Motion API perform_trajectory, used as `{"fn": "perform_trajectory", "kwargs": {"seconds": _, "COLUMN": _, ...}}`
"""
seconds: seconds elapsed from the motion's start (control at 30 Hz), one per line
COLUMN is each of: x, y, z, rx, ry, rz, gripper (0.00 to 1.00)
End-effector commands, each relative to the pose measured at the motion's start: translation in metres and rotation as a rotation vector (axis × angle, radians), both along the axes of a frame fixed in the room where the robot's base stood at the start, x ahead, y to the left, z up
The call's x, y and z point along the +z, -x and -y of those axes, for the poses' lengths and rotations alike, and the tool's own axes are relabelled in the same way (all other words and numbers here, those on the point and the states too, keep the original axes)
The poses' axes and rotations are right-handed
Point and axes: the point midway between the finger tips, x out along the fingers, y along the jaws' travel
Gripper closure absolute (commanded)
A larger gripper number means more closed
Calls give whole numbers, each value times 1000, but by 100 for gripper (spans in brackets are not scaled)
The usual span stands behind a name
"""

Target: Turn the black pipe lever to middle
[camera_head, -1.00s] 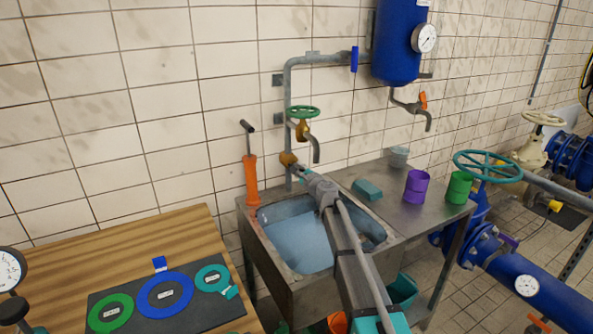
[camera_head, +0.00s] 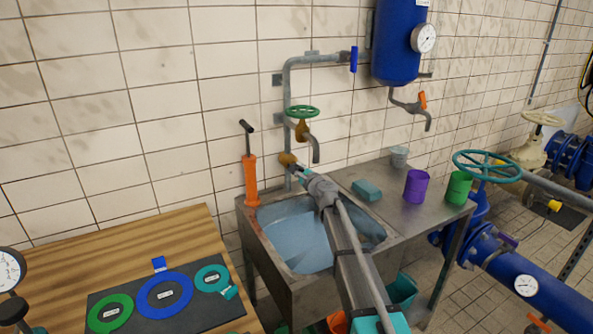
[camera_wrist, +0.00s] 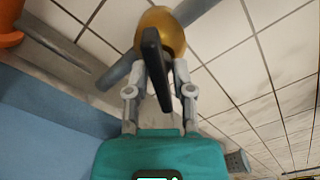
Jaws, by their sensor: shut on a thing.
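The black lever (camera_wrist: 155,62) shows in the wrist view in front of a round brass valve body (camera_wrist: 160,32) on a grey pipe. In the head view the brass valve (camera_head: 287,159) sits low on the vertical pipe behind the sink, and the lever is hidden by my arm. My gripper (camera_wrist: 158,68) reaches over the sink to it. In the wrist view its two grey fingers are closed on the lever, one on each side. The lever stands slightly tilted in the picture. My gripper also shows in the head view (camera_head: 298,172).
Below my arm is the metal sink (camera_head: 262,262) with water. An orange pump (camera_head: 251,182) stands at its left corner. A green-wheeled tap (camera_head: 302,112) is above the valve. A sponge (camera_head: 367,190), purple cup (camera_head: 416,186) and green cup (camera_head: 458,187) stand on the right.

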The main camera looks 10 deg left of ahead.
Motion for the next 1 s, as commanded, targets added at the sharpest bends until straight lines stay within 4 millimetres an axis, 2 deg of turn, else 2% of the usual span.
{"fn": "perform_trajectory", "kwargs": {"seconds": 0.23, "x": -1, "y": 1, "z": 0, "rx": 2, "ry": 2, "rz": 0, "gripper": 100}}
{"fn": "perform_trajectory", "kwargs": {"seconds": 0.27, "x": -1, "y": 1, "z": -1, "rx": 2, "ry": 2, "rz": 0, "gripper": 64}}
{"fn": "perform_trajectory", "kwargs": {"seconds": 0.33, "x": -1, "y": 1, "z": -1, "rx": 3, "ry": 1, "rz": 0, "gripper": 51}}
{"fn": "perform_trajectory", "kwargs": {"seconds": 0.37, "x": -1, "y": 1, "z": -1, "rx": 2, "ry": 1, "rz": 0, "gripper": 49}}
{"fn": "perform_trajectory", "kwargs": {"seconds": 0.77, "x": 0, "y": 2, "z": 0, "rx": 1, "ry": 0, "rz": 0, "gripper": 49}}
{"fn": "perform_trajectory", "kwargs": {"seconds": 1.0, "x": 0, "y": 15, "z": 8, "rx": 1, "ry": 0, "rz": 0, "gripper": 49}}
